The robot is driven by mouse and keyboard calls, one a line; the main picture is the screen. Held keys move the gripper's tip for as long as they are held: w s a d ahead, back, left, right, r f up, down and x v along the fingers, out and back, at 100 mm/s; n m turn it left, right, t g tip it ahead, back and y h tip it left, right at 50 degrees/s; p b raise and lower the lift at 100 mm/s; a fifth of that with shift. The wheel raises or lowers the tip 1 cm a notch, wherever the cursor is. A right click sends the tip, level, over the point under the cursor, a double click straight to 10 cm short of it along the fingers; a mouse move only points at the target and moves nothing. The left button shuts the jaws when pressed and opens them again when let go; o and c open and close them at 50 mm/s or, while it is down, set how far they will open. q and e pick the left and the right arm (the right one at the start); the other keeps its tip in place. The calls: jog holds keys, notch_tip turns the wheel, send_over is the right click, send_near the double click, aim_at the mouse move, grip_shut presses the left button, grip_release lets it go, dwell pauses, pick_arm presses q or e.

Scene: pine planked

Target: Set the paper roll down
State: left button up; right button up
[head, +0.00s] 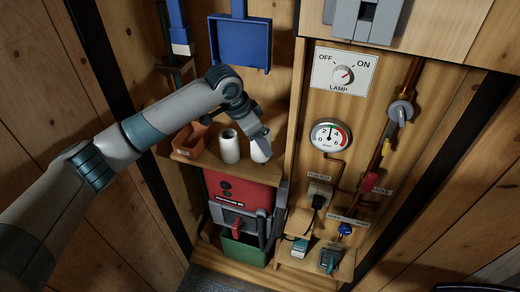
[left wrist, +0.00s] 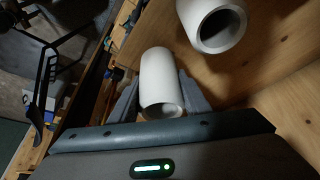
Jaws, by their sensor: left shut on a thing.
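A white paper roll (head: 260,152) is between the fingers of my left gripper (head: 262,142), at the right end of a small wooden shelf (head: 215,171). In the left wrist view the held roll (left wrist: 160,80) lies between the two grey fingers (left wrist: 160,98). The gripper hides its upper part in the head view. I cannot tell whether its base touches the shelf. A second white roll (head: 229,147) stands upright on the shelf just left of it; it also shows in the left wrist view (left wrist: 212,24), apart from the held one. My right gripper is not in view.
An orange open box (head: 188,139) sits at the shelf's left end. A blue dustpan (head: 240,45) hangs on the wall above. A wooden upright (head: 295,110) stands close to the right of my gripper. A red machine (head: 239,194) is below the shelf.

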pick_arm(q)
jog(key=shift+f+p, duration=0.6)
jog(key=shift+f, duration=1.25)
jog(key=shift+f, duration=0.15)
jog(key=o, duration=1.1)
jog(key=shift+c, duration=0.2)
